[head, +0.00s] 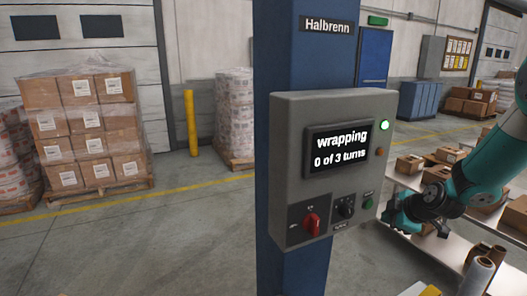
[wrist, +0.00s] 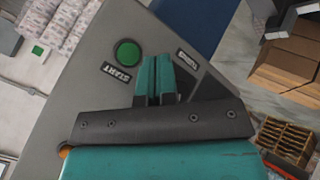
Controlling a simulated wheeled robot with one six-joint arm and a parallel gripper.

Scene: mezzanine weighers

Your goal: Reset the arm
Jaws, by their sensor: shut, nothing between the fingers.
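My gripper (wrist: 158,72) is shut and empty, its teal fingertips together in the wrist view. In the head view my teal arm comes in from the right, with its end just right of a grey control box (head: 285,195). The box's screen (head: 338,148) reads "wrapping 0 of 3 turns". The box carries a red rotary switch (head: 312,223), a black knob (head: 346,207) and a green button (head: 368,198). A green lamp (head: 384,125) is lit at its upper right. In the wrist view the green button (wrist: 127,52), labelled START, is beside the fingertips and apart from them.
The box is mounted on a blue column (head: 275,60). A wrapped pallet of cartons (head: 85,130) stands at the left, near a yellow post (head: 191,122). Shelves with cartons (head: 410,163) and rolls (head: 478,275) are at the right, by my arm. Floor is open at left.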

